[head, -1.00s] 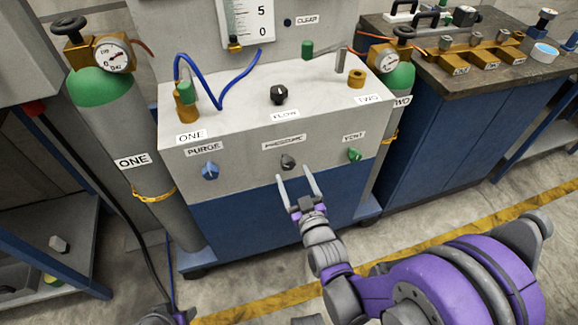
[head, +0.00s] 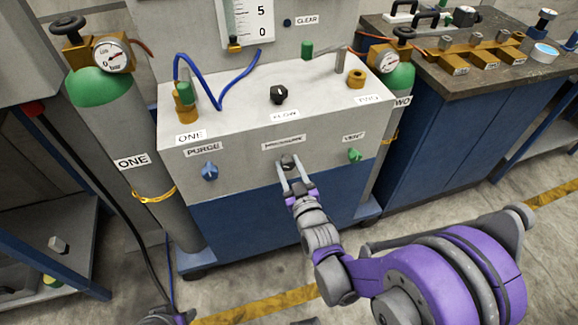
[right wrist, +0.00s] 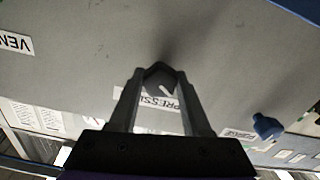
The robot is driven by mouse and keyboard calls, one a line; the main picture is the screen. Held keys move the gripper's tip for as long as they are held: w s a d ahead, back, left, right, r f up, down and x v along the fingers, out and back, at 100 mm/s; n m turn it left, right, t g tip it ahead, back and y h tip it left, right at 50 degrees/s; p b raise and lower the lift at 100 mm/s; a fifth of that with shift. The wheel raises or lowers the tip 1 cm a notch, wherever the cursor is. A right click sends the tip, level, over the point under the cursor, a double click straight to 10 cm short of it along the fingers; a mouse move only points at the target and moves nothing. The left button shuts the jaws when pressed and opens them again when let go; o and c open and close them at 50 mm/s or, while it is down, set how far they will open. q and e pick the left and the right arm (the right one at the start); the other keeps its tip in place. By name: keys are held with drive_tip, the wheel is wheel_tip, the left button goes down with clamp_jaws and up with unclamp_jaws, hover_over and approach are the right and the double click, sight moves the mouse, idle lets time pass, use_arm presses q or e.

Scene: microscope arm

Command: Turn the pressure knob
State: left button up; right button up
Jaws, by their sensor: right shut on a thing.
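The pressure knob (head: 289,162) is a small dark grey knob on the front of the grey cabinet (head: 230,185), below the PRESSURE label (head: 284,142). My right gripper (head: 290,170) is at the knob, with its two fingers on either side of it, shut on it. In the right wrist view the dark knob (right wrist: 160,77) sits between the fingertips, and the fingers partly cover the label (right wrist: 160,98) behind. My left gripper is not clearly in view; only a bit of purple arm shows at the bottom left of the head view.
The blue PURGE knob (head: 210,171) is left of the pressure knob, and the green VENT knob (head: 354,155) is right. The black FLOW knob (head: 279,95) is on top. Gas cylinders ONE (head: 125,135) and TWO (head: 400,78) flank the cabinet. A workbench (head: 440,80) stands at right.

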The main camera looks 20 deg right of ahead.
clamp_jaws()
drive_tip(key=shift+m, duration=1)
drive_tip(key=o, duration=1)
unclamp_jaws()
drive_tip(key=shift+o, duration=0.2)
drive_tip(key=shift+s, duration=0.15)
drive_tip(key=s, duration=1)
drive_tip(key=shift+s+d, duration=0.2)
drive_tip(key=shift+s, duration=0.1)
